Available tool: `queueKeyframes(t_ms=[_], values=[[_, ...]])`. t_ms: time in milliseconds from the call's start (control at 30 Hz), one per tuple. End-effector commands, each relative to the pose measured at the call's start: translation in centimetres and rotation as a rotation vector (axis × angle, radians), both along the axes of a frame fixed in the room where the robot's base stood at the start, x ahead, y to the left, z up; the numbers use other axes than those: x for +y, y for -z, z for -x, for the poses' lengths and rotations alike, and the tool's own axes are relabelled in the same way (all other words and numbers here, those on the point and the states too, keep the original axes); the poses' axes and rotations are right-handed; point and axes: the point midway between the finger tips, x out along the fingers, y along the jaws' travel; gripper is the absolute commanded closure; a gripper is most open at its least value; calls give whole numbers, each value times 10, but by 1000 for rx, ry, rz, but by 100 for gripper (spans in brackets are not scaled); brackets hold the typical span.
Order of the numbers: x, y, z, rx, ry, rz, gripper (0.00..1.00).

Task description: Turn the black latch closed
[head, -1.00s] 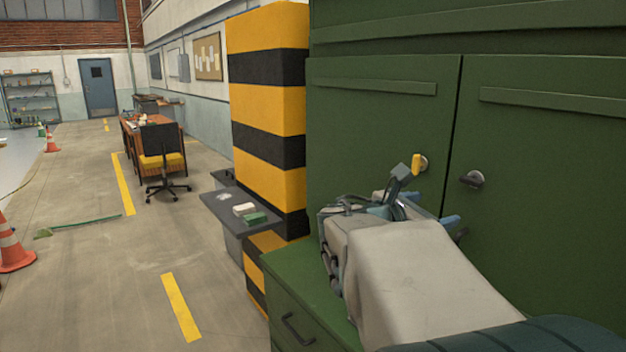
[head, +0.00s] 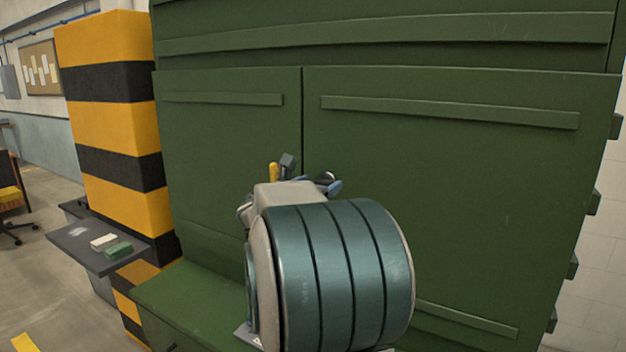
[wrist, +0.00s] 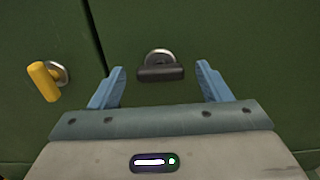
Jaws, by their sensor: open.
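The black latch (wrist: 160,73) is on the right green cabinet door, with its bar lying level across a round silver mount in the wrist view. My gripper (wrist: 161,88) is open and empty, with one blue finger on each side of the latch and a gap to both. The latch sits between the fingertips, slightly beyond them in the picture. In the head view my gripper (head: 311,174) is in front of the door seam, and my own arm hides most of it and most or all of the black latch.
A yellow latch (wrist: 45,82) sits on the left door, just left of my gripper; it also shows in the head view (head: 273,172). A green ledge (head: 185,300) juts out below the doors. A striped pillar (head: 115,130) and a grey shelf (head: 95,247) stand to the left.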

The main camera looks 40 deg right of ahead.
Motion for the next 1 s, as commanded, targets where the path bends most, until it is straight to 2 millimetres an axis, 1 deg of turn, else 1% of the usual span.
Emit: queueKeyframes(t_ms=[33, 167, 433, 467, 500, 567, 600, 867, 1000], values=[[-5, -1, -1, 0, 0, -1, 29], [-10, 0, -3, 1, -1, -2, 29], [-11, 0, -3, 0, -1, 0, 29], [-11, 0, -3, 0, -1, 0, 35], [-11, 0, -3, 0, -1, 0, 46], [-11, 0, -3, 0, -1, 0, 62], [-11, 0, -3, 0, -1, 0, 74], [-11, 1, -3, -12, -1, -3, 74], [-10, 3, -3, -51, -2, -13, 74]])
